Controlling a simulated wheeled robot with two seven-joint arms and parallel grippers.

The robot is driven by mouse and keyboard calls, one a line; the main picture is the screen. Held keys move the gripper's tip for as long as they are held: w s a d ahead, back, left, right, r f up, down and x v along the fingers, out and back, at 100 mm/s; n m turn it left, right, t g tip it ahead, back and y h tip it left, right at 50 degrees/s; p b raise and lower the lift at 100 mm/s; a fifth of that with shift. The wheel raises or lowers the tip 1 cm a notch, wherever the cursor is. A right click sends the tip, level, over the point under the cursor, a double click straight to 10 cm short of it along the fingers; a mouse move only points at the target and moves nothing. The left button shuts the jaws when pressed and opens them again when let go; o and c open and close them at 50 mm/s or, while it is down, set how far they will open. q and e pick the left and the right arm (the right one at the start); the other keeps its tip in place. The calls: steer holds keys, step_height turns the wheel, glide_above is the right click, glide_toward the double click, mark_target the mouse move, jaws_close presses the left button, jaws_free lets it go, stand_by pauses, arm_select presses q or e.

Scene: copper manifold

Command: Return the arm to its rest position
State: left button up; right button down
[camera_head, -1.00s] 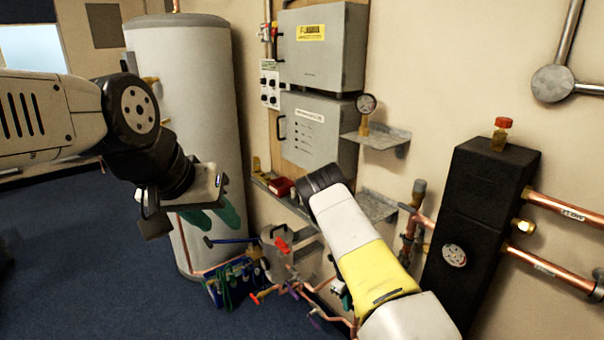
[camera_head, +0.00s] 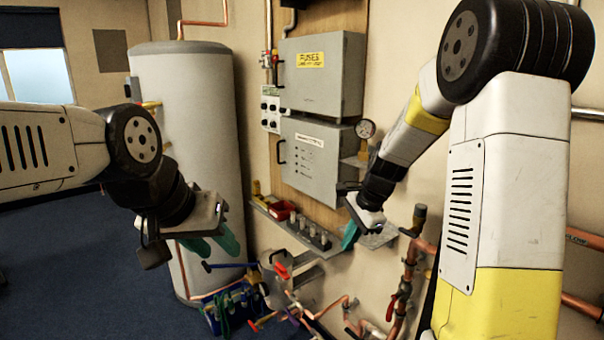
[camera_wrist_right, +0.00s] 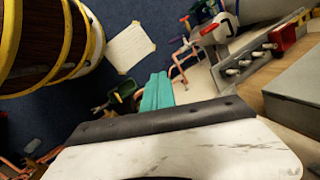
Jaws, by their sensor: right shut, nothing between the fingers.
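My right gripper (camera_head: 349,240) hangs from the raised right arm in the head view, in front of the wall shelves. Its teal fingers are together and empty; they also show side by side in the right wrist view (camera_wrist_right: 157,90). My left gripper (camera_head: 216,250) points downward in front of the grey cylinder tank at the left. Its green fingers show partly below the wrist, and their gap is unclear. Nothing is seen held in it.
The grey tank (camera_head: 188,110) stands left of the grey fuse boxes (camera_head: 320,75). A shelf (camera_head: 275,212) with a red bin (camera_head: 281,210) is left of the right gripper. Copper pipes and valves (camera_head: 402,290) run below. Blue floor (camera_head: 90,270) is open at left.

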steer(key=s+d+r+n+t, duration=0.1)
steer(key=s+r+n+t, duration=0.1)
steer(key=s+r+n, duration=0.5)
steer(key=s+d+r+n+t, duration=0.1)
steer(key=s+r+n, duration=0.6)
steer(key=s, duration=0.8)
steer(key=shift+s+t+h, duration=0.3)
steer(key=shift+t+h, duration=0.1)
steer(key=shift+t, duration=0.1)
steer(key=shift+r, duration=0.1)
